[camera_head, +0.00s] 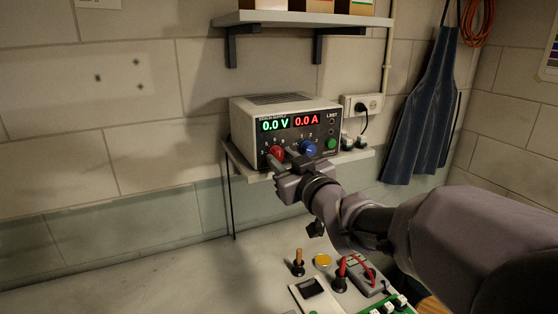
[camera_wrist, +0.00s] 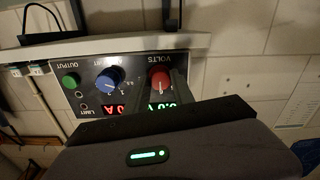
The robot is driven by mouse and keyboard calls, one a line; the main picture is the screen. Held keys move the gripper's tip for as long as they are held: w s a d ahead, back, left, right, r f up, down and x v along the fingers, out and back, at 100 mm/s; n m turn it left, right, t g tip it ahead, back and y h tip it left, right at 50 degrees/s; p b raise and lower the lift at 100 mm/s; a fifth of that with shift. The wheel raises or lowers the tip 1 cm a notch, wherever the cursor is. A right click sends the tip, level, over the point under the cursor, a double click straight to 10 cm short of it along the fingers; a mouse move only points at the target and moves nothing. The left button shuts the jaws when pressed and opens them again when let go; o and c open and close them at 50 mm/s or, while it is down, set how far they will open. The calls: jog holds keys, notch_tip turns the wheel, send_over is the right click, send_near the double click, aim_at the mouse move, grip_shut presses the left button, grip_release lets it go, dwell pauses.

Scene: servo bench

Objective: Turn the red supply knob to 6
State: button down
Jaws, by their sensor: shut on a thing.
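The red supply knob (camera_head: 277,152) is on the left of the power supply's front panel (camera_head: 320,134), under a green display reading 0.0 V. My gripper (camera_head: 281,157) is at the panel, its fingers on either side of the red knob and shut on it. The wrist view shows the panel upside down, with the red knob (camera_wrist: 159,78) marked VOLTS. A pale pointer line shows on the knob, but I cannot tell which number it points to. The fingers hide part of the knob's scale.
A blue knob (camera_head: 308,148) and a green OUTPUT button (camera_head: 331,144) sit to the right on the panel. The supply stands on a wall shelf (camera_head: 354,156). A multimeter (camera_head: 362,276) and other small items lie on the bench below. The bench's left side is clear.

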dwell(0.3)
jog(key=c, duration=1.1)
grip_release()
jog(key=p+v, duration=0.1)
jog(key=v, duration=1.6)
jog(key=shift+s, duration=0.2)
